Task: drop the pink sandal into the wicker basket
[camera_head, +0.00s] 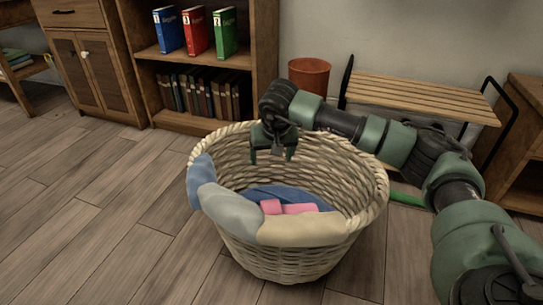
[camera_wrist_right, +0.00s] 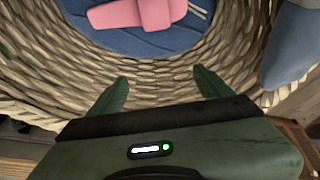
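The wicker basket (camera_head: 285,262) stands on the wooden floor, with cloths draped over its front rim. The pink sandal (camera_head: 290,208) lies inside it on blue cloth (camera_head: 262,193); its front part is hidden by the rim. In the right wrist view the sandal (camera_wrist_right: 138,14) lies on the blue cloth (camera_wrist_right: 90,38), cut off by the top edge. My right gripper (camera_head: 272,157) is over the basket's back part, pointing down, with its fingers apart and nothing between them. Its fingertips also show in the right wrist view (camera_wrist_right: 160,78), clear of the sandal. My left gripper is not in view.
A bookcase (camera_head: 195,60) with several books and a cabinet (camera_head: 88,70) stand behind left. A terracotta-coloured pot (camera_head: 310,76) and a slatted bench (camera_head: 425,97) stand behind the basket. The floor at left (camera_head: 90,210) is clear.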

